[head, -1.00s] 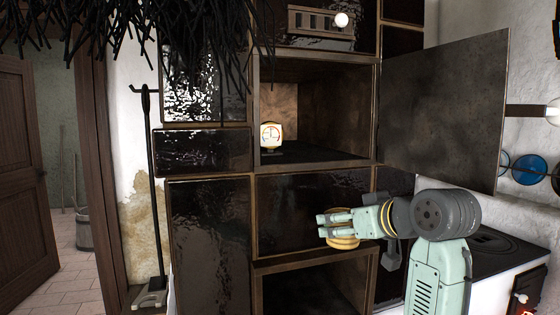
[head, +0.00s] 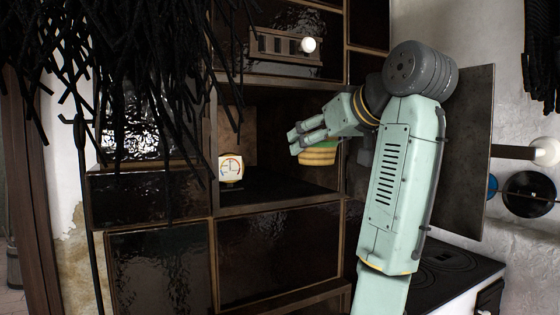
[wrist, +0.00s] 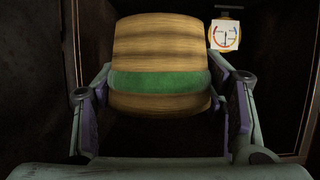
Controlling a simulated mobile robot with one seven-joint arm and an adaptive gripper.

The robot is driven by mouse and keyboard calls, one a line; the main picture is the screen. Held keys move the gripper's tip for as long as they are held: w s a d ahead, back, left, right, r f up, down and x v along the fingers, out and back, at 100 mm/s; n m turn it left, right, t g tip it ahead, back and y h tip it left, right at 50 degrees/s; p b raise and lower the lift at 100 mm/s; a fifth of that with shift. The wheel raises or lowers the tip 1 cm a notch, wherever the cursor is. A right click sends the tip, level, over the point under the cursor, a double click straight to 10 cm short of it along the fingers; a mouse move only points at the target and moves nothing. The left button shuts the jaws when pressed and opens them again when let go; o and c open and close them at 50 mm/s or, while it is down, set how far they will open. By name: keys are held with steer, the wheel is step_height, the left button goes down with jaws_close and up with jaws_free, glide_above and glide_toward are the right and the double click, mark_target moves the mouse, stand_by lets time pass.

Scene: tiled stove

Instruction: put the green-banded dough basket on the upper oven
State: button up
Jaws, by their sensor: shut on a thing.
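The dough basket (wrist: 160,50) is tan with a green band around it in the wrist view. My gripper (wrist: 160,108) is shut on it, with one finger on each side.
A white dial thermometer (head: 231,170) stands at the left of the upper oven; it also shows in the wrist view (wrist: 226,36). The open oven door (head: 465,165) stands to the right, behind my arm. The oven floor right of the thermometer looks clear.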

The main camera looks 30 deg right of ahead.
steer(key=p+x, duration=0.1)
steer(key=x, duration=0.3)
steer(key=r+p+x, duration=0.1)
steer(key=x, duration=0.3)
steer(key=w+r+p+x, duration=0.1)
steer(key=p+x, duration=0.1)
steer(key=x, duration=0.2)
step_height(320, 180, down, 3)
steer(key=shift+s+f+p, duration=0.1)
steer(key=shift+p, duration=0.25)
steer(key=shift+f+p, duration=0.45)
steer(key=shift+f, duration=0.05)
